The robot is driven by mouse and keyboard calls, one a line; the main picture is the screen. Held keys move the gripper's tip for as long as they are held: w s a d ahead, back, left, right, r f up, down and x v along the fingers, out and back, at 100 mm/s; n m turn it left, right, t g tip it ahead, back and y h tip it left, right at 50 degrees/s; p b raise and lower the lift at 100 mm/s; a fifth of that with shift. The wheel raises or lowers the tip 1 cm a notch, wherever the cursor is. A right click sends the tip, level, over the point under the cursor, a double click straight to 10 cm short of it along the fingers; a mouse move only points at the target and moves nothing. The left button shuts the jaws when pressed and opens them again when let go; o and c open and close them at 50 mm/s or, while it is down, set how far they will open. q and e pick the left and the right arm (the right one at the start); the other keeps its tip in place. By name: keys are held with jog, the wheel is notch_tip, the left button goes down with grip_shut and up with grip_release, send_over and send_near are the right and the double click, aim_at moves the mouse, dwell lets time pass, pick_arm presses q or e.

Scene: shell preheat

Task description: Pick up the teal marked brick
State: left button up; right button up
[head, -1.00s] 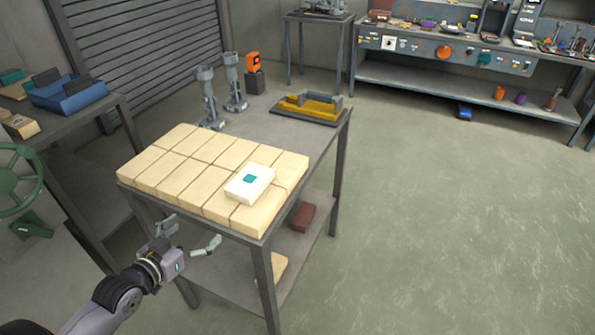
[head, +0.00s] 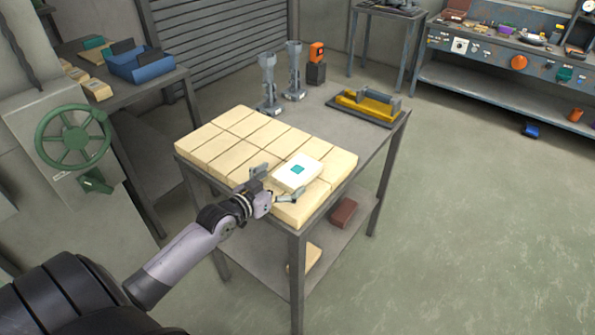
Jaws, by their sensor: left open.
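The teal marked brick (head: 297,172) is a white block with a teal square on top. It lies flat on the cream bricks (head: 232,140) near the front right corner of the table. My left gripper (head: 275,185) is open, with its fingers spread at the near left side of the white brick. I cannot tell whether a finger touches it. The gripper hides part of the cream bricks below. My right gripper is not in view.
Two grey metal stands (head: 268,85), an orange-topped device (head: 317,62) and a yellow and grey tool (head: 367,106) stand at the table's back. A dark red brick (head: 343,212) lies on the lower shelf. A green handwheel (head: 73,137) is at the left.

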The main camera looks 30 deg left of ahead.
aim_at(296, 171)
pick_arm(q)
jog(key=shift+p+x, duration=0.65)
jog(key=shift+x, duration=2.4)
jog(key=shift+s+a, duration=0.1)
jog(key=shift+a, duration=0.05)
jog(key=c, duration=1.5)
